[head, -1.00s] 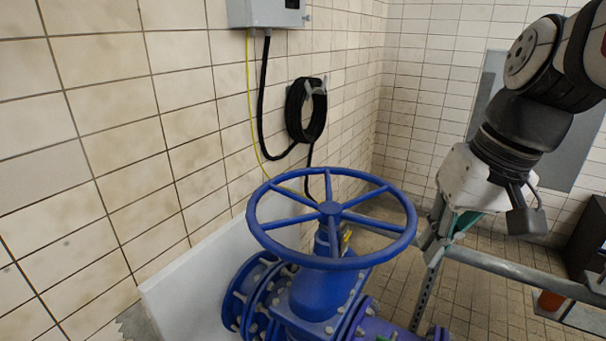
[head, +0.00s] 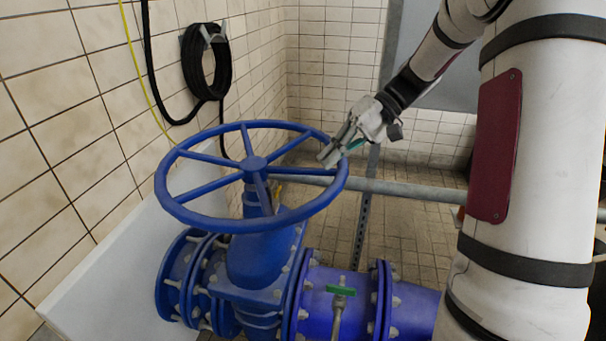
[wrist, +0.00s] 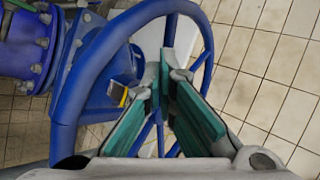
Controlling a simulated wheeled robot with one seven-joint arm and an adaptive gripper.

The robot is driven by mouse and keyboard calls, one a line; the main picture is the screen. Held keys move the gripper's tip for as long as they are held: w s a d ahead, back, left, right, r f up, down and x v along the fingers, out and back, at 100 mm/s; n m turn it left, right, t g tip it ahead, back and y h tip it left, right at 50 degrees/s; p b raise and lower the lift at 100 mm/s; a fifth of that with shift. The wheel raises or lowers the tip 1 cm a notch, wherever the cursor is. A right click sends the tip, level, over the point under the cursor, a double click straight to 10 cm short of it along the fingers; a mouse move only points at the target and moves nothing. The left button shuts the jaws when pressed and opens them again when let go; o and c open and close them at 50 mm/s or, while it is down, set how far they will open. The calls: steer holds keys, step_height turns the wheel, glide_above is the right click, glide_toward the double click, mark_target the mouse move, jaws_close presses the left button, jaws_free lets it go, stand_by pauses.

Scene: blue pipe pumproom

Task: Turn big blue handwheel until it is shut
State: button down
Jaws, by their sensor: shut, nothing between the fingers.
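The big blue handwheel (head: 254,163) lies nearly flat on top of a blue valve (head: 262,255), with spokes running from its hub to the rim. My gripper (head: 326,157) is at the far right part of the rim, its fingers pointing left over the wheel. In the wrist view the handwheel's rim (wrist: 68,105) curves past the left of my fingers, and spokes show beyond them. My gripper (wrist: 163,70) has green pads and is shut with nothing in it. I cannot tell whether the fingers touch the rim or a spoke.
A grey rail (head: 400,190) runs behind the wheel on the right. A tiled wall (head: 60,100) with a coiled black hose (head: 206,62) stands on the left. A small green-handled valve (head: 340,291) sits on the pipe below. A white panel (head: 100,262) is beside the valve.

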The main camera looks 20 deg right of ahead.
steer(key=p+x, duration=0.1)
steer(key=x, duration=1.2)
steer(key=shift+a+r, duration=0.35)
